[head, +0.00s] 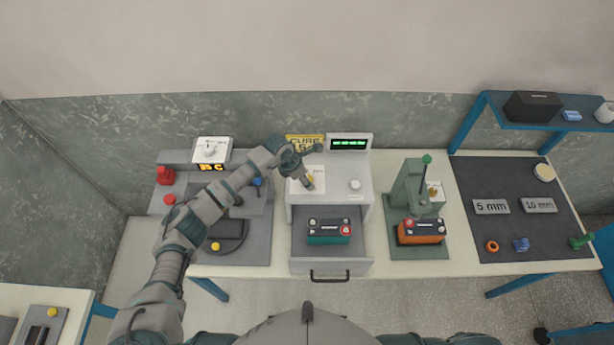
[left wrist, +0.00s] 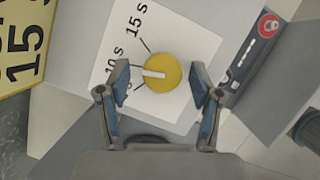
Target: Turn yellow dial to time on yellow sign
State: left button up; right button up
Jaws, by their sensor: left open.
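The yellow dial (left wrist: 164,72) has a white pointer bar and sits on a white plate (left wrist: 183,42) marked "15 s", "10 s" and a third mark partly hidden by a finger. The pointer faces left in the left wrist view, away from the "15 s" line. The yellow sign (left wrist: 18,45) shows "15 s" there; in the head view the sign (head: 303,140) reads "CURE", partly covered by my arm. My left gripper (left wrist: 162,92) is open, with one finger on each side of the dial; contact is unclear. My right gripper is not in view.
The dial's grey cabinet (head: 331,211) has a green display (head: 349,143) and an open drawer (head: 302,264) holding a teal battery (head: 329,238). A green press (head: 408,187) with an orange battery (head: 420,238) stands to the right. A grey station (head: 258,235) lies left, under my arm.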

pick_arm(q)
jog(key=shift+a, duration=0.35)
jog(key=c, duration=0.7)
jog(key=shift+s+r, duration=0.1)
jog(key=c, duration=0.3)
jog(key=shift+d, duration=0.55)
jog(key=shift+c, duration=0.6)
jog(key=shift+a+r, duration=0.1)
jog(key=shift+a, duration=0.05)
jog(key=o, duration=1.1)
jog(key=shift+w, duration=0.2)
